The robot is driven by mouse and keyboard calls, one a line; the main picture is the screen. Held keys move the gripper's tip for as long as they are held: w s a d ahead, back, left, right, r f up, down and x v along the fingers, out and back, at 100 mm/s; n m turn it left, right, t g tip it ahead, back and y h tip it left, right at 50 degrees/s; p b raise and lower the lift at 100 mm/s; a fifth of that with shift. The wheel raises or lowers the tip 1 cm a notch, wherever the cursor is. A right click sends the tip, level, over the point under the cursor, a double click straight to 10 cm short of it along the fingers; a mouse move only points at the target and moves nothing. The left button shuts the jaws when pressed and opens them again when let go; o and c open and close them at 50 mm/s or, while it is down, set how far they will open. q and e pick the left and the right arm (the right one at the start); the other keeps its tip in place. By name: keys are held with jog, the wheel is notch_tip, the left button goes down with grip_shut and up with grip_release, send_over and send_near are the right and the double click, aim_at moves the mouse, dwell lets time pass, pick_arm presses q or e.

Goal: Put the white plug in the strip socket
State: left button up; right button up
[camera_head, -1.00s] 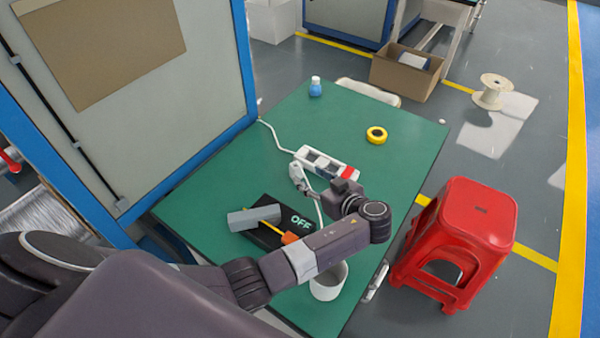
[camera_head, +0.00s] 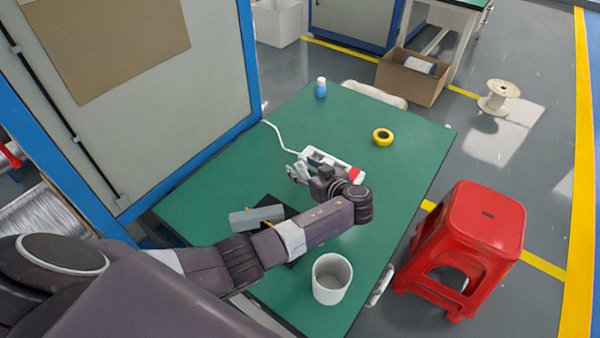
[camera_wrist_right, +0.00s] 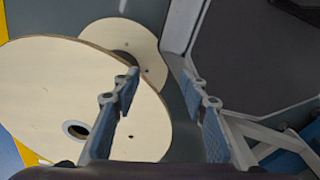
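The white strip socket (camera_head: 346,172), with a red end, lies on the green table. My left gripper (camera_head: 293,171) is at the strip's left end, low over the table. Whether it touches the strip, and whether its fingers are open or shut, I cannot tell at this size. I cannot make out the white plug; it may be in or behind the left gripper. My right gripper (camera_wrist_right: 168,90) shows only in the right wrist view, open with nothing between its fingers, away from the table.
The green table (camera_head: 400,180) also holds a blue bottle (camera_head: 321,89), yellow tape (camera_head: 382,137), a white cup (camera_head: 331,279) and a grey block (camera_head: 256,217) on a dark mat. A red stool (camera_head: 472,235) stands at right. Wooden spools (camera_wrist_right: 60,90) are below the right gripper.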

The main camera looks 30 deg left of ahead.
pick_arm(q)
grip_shut()
